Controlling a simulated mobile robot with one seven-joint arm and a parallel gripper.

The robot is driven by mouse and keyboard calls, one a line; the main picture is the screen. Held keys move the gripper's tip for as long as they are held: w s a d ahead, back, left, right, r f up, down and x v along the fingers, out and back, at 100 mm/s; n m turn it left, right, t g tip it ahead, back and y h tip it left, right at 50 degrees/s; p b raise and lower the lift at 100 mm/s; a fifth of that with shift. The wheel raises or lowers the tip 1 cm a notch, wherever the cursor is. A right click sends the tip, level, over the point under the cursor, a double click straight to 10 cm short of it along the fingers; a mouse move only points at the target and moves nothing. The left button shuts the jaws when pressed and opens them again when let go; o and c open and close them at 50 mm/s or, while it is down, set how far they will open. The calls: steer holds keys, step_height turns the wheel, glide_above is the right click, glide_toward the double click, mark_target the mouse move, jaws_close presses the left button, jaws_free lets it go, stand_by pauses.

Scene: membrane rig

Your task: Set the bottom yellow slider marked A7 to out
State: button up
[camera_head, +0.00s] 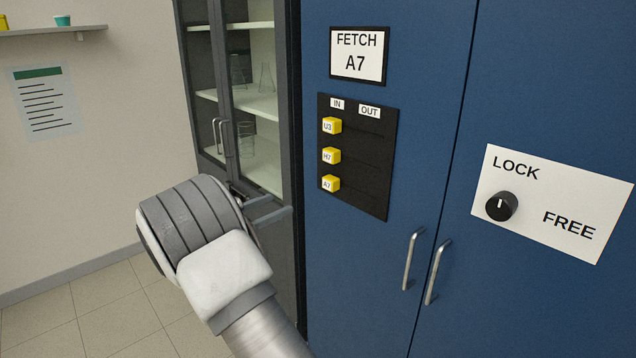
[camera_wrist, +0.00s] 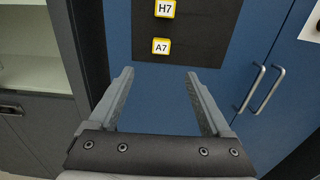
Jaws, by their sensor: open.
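The bottom yellow slider marked A7 (camera_head: 331,184) sits at the left, IN end of its row on the black panel (camera_head: 362,190). The sliders H7 (camera_head: 331,156) and U3 (camera_head: 331,126) above it also sit under the IN label. In the wrist view A7 (camera_wrist: 161,46) is just beyond and above my fingertips, with H7 (camera_wrist: 165,9) higher up. My gripper (camera_wrist: 158,78) is open and empty, apart from the slider. In the head view my gripper (camera_head: 276,207) is left of and a little below the panel, partly hidden by my wrist.
The panel is on a blue cabinet (camera_head: 440,80) with two vertical handles (camera_head: 412,260) low down. A sign reads FETCH A7 (camera_head: 358,56). A LOCK/FREE plate (camera_head: 600,205) with a black knob (camera_head: 502,206) is at right. A glass-door cabinet (camera_head: 190,110) stands at left.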

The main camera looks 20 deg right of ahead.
mark_target(327, 183)
steer(key=x, duration=1.7)
steer(key=shift+s+d, duration=0.1)
jaws_close()
